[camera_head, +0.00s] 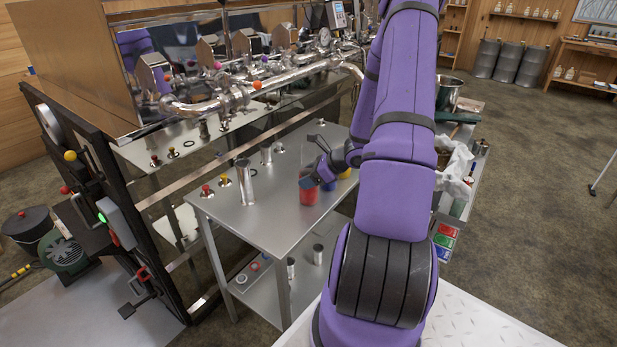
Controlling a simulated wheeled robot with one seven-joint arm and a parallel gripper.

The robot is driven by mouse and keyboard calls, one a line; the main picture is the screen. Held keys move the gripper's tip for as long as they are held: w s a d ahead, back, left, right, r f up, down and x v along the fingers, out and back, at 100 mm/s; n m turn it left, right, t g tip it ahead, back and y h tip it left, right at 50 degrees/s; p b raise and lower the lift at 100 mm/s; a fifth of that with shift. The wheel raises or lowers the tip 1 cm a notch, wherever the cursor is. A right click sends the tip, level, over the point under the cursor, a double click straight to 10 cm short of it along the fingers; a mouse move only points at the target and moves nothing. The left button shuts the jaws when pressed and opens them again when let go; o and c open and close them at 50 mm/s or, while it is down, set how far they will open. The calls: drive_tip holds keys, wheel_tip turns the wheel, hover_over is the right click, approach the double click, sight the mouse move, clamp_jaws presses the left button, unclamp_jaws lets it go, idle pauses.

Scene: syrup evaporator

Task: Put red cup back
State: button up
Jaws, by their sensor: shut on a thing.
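The red cup (308,194) is upright at the right part of the steel table (255,223). My gripper (311,180) comes in from the right and is shut on the red cup near its rim. My dark fingers cover part of the cup's top. Whether the cup's base touches the table is too small to tell. A blue cup (328,185) stands just right of and behind the red one, partly hidden by my gripper. A yellow cup (345,173) shows farther right, mostly hidden by my arm.
The evaporator pipes (265,85) run behind. Red, blue and green panels (445,240) show at right.

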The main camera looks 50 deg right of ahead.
drive_tip(key=shift+f, duration=0.1)
drive_tip(key=o, duration=1)
